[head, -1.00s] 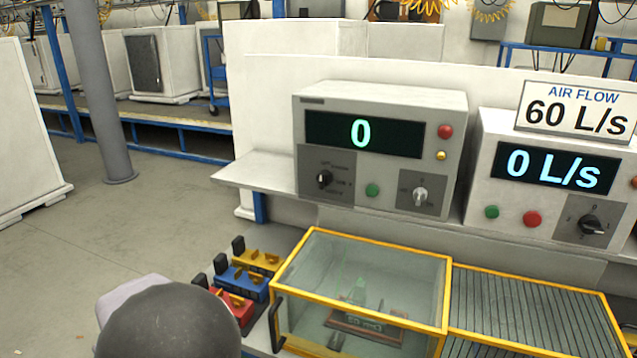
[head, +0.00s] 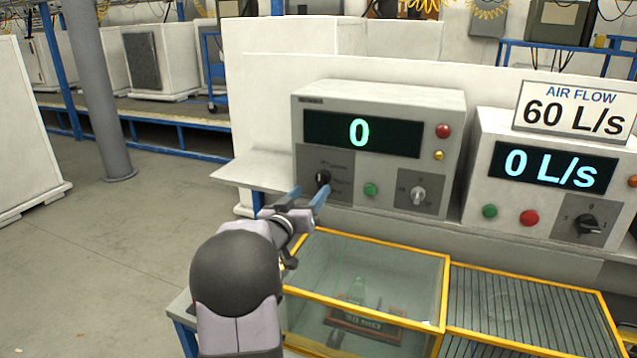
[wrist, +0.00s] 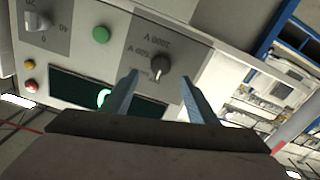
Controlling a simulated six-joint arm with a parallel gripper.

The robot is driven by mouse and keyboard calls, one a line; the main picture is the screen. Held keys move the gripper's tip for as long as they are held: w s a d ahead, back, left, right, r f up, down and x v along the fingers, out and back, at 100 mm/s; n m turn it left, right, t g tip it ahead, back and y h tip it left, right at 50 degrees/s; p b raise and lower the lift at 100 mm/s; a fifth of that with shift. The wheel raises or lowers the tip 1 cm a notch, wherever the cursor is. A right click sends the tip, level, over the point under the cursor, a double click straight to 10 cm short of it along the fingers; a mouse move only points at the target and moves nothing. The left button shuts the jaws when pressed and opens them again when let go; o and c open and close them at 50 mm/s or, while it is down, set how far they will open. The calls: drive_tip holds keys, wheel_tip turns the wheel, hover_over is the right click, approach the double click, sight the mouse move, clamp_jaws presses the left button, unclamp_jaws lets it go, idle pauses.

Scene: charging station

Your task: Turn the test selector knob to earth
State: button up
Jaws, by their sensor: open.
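The black selector knob (head: 322,178) is on the lower left panel of the grey tester (head: 380,100), whose display reads 0.
A green button (head: 370,190) and a grey knob (head: 418,195) are to the right on the tester. An airflow unit (head: 550,165) reading 0 L/s stands further right. A yellow-framed glass case (head: 375,262) lies below my gripper.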

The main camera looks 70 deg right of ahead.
sight(319, 182)
drive_tip(key=d+p, duration=0.2)
drive_tip(key=d, duration=0.3)
drive_tip(key=shift+d+r, duration=0.1)
drive_tip(key=shift+d, duration=0.15)
drive_tip(key=shift+d+p, duration=0.5)
drive_tip(key=shift+d, duration=0.3)
drive_tip(key=shift+c, duration=0.6)
drive_tip(key=c, duration=0.9)
